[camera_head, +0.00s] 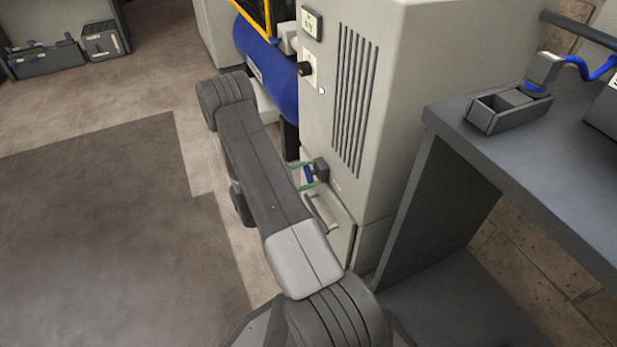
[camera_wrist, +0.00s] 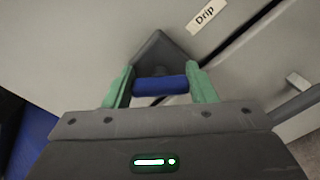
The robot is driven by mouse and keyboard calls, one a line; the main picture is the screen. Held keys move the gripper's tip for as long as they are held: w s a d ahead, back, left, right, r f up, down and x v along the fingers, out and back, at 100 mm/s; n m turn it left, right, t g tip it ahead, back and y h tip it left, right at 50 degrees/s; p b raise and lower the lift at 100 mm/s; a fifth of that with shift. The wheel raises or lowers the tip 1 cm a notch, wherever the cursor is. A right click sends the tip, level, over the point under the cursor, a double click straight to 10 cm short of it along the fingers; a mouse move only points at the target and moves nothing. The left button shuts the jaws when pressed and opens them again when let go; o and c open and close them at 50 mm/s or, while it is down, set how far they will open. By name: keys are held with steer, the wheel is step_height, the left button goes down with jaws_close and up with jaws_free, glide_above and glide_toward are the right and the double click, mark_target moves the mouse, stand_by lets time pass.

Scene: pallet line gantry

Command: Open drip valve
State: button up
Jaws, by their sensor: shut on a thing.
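The drip valve has a dark grey body (camera_wrist: 160,52) and a blue handle (camera_wrist: 160,86), low on the front of the light grey cabinet (camera_head: 385,50). A white label reading "Drip" (camera_wrist: 207,13) is above right of it in the wrist view. In the head view the blue handle (camera_head: 308,174) shows small beside the dark valve body (camera_head: 321,171). My gripper (camera_wrist: 160,88) has its green fingers at the two ends of the blue handle, shut on it. It also shows in the head view (camera_head: 306,175), partly hidden by my arm.
A black knob (camera_head: 305,69) and a small display (camera_head: 312,24) are higher on the cabinet. A blue tank (camera_head: 262,70) stands behind. A handled panel (camera_head: 328,215) is just below the valve. A grey table (camera_head: 540,165) with a small tray (camera_head: 484,118) is at right.

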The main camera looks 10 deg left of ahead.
stand_by(0.4)
steer(key=o, duration=1)
steer(key=p+v, duration=0.3)
steer(key=v, duration=1.1)
steer(key=shift+d, duration=0.1)
